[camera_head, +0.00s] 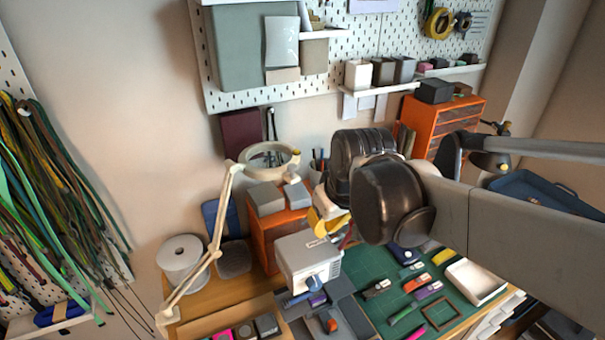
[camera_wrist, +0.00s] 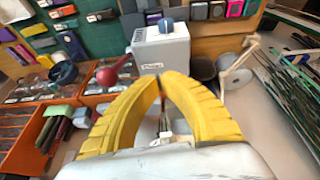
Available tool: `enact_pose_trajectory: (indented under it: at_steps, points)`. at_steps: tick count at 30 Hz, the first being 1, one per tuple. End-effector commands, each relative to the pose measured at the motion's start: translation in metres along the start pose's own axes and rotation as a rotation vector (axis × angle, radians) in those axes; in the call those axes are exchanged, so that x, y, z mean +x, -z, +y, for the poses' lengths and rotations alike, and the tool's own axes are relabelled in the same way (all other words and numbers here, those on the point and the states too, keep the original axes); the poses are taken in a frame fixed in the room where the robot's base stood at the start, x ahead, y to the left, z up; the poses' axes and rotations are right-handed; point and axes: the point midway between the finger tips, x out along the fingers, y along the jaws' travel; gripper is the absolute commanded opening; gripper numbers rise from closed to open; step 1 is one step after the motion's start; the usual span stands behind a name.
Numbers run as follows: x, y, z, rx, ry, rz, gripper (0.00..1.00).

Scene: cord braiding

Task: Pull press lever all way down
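The press is a pale grey box with a blue knob; it stands on the workbench in the head view (camera_head: 308,262) and at the top middle in the wrist view (camera_wrist: 162,50). A red, ball-ended lever (camera_wrist: 117,71) sticks out to the left of the press in the wrist view, raised at a slant. My gripper (camera_wrist: 161,77) has two yellow fingers whose tips come together with nothing clearly held. The tips are in front of the press and right of the lever, apparently apart from it. In the head view my gripper (camera_head: 326,226) is partly hidden by my arm.
A green cutting mat (camera_head: 455,295) with several tools lies right of the press. A white magnifier lamp (camera_head: 228,200) and a white spool (camera_head: 183,260) stand left. Orange bins (camera_wrist: 35,130) with tools and jars lie left in the wrist view.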

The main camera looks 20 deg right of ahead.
Motion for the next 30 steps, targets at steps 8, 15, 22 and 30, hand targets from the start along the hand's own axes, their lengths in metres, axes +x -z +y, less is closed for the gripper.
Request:
enact_pose_trajectory:
  at_steps: [8,15,22,30]
  points:
    - [-0.036,0.061,0.059,-0.065,0.058,-0.152,0.0]
    - [-0.035,0.077,0.088,-0.103,0.107,-0.22,0.0]
    - [-0.031,0.078,0.093,-0.111,0.118,-0.232,0.0]
    - [-0.029,0.077,0.093,-0.111,0.117,-0.232,0.0]
